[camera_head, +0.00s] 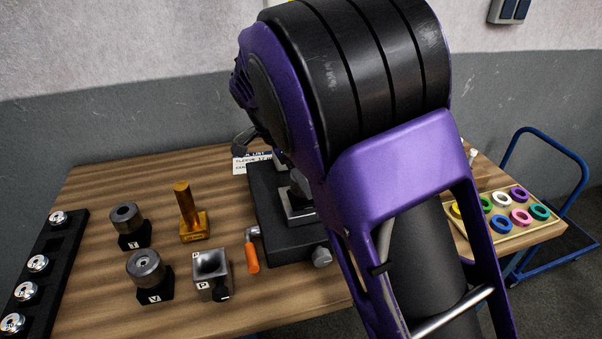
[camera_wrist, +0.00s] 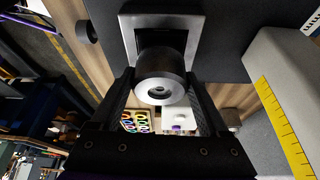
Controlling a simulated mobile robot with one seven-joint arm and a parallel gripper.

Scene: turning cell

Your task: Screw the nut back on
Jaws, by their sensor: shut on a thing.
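My gripper (camera_wrist: 159,76) shows in the wrist view, its two dark fingers on either side of a dark round part (camera_wrist: 151,62) with a silver ringed end and a small central hole. The gripper is shut on this part, which looks like the nut. The part stands in front of a square silver plate (camera_wrist: 131,32) on a dark body. I cannot tell whether it touches the plate or is threaded on. In the head view my purple and black arm hides the gripper and the nut. A black fixture (camera_head: 265,200) stands on the table, partly behind my arm.
Dark round-topped blocks (camera_head: 148,271) and (camera_head: 127,221), a brass post (camera_head: 187,205), a grey block (camera_head: 211,270) and an orange-handled tool (camera_head: 252,258) stand left of the fixture. A black rack (camera_head: 62,257) holds several silver pieces. A tray (camera_head: 489,237) of coloured rings lies right.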

